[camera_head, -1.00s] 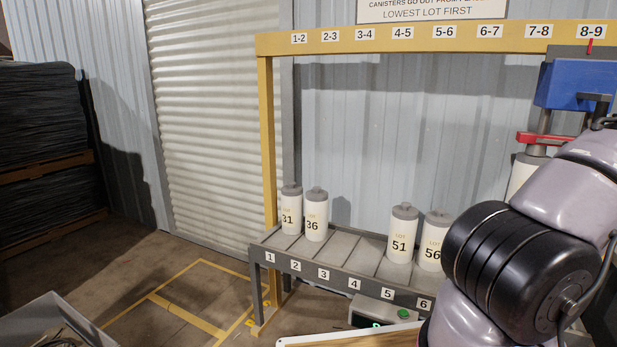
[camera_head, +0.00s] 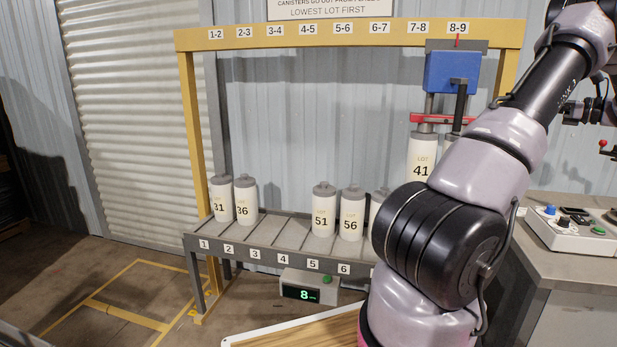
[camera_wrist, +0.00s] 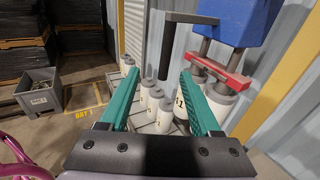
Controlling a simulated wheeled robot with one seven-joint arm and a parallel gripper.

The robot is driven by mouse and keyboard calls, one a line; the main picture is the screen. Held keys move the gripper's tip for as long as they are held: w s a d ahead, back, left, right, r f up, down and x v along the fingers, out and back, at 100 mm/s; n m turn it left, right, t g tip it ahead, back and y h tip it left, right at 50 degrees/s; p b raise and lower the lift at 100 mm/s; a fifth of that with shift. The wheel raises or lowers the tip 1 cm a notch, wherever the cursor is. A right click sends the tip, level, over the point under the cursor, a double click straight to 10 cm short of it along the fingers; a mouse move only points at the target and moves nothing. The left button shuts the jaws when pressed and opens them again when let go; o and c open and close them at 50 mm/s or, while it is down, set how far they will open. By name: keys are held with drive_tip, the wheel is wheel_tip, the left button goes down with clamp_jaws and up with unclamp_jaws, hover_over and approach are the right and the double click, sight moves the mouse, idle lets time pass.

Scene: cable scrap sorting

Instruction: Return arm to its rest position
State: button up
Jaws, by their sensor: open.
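My gripper (camera_wrist: 158,82) is open, its two teal fingers spread with nothing held between them. Beyond the fingers in the wrist view are white canisters (camera_wrist: 152,97) on the rack. In the head view my arm rises at the right and bends at the top right; its gripper cannot be made out clearly there. Canisters 31 (camera_head: 222,200), 36 (camera_head: 246,202), 51 (camera_head: 323,212) and 56 (camera_head: 351,215) stand upright on the rack shelf (camera_head: 285,235). Canister 41 (camera_head: 421,160) is higher, under the red bar (camera_head: 440,119) of a blue carriage (camera_head: 452,72).
A yellow frame (camera_head: 187,120) carries slot labels; the carriage's red pointer is at 8-9. A display box (camera_head: 308,288) reads 8. A control panel (camera_head: 570,232) sits on a grey bench (camera_head: 560,267) at right. A grey bin (camera_wrist: 40,100) stands on the floor at left in the wrist view.

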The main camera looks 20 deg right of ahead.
drive_tip(key=w+a+r+n+g+y, duration=0.1)
drive_tip(key=w+a+r+n+g, duration=0.15)
drive_tip(key=w+a, duration=0.45)
drive_tip(key=w+a+r+n+g+y, duration=0.1)
drive_tip(key=w+a+n+g, duration=0.25)
drive_tip(key=a, duration=0.65)
drive_tip(key=w+a+r+n+g+h, duration=0.15)
drive_tip(key=a+n+g, duration=0.3)
drive_tip(key=a, duration=1.35)
drive_tip(key=s+a+f+n+h, duration=0.1)
drive_tip(key=s+a+n+h, duration=0.1)
drive_tip(key=s+a+n, duration=0.3)
drive_tip(key=s+a+f+n+t+h, duration=0.1)
drive_tip(key=s+a+n, duration=0.3)
drive_tip(key=a, duration=0.8)
drive_tip(key=s+a+f+n+t+h, duration=0.1)
drive_tip(key=s+a+f+n+h, duration=0.1)
drive_tip(key=s+a+n, duration=0.3)
drive_tip(key=a+n+h, duration=0.1)
drive_tip(key=a+n, duration=0.1)
drive_tip(key=a, duration=0.2)
drive_tip(key=shift+s, duration=0.3)
drive_tip(key=shift+d, duration=0.1)
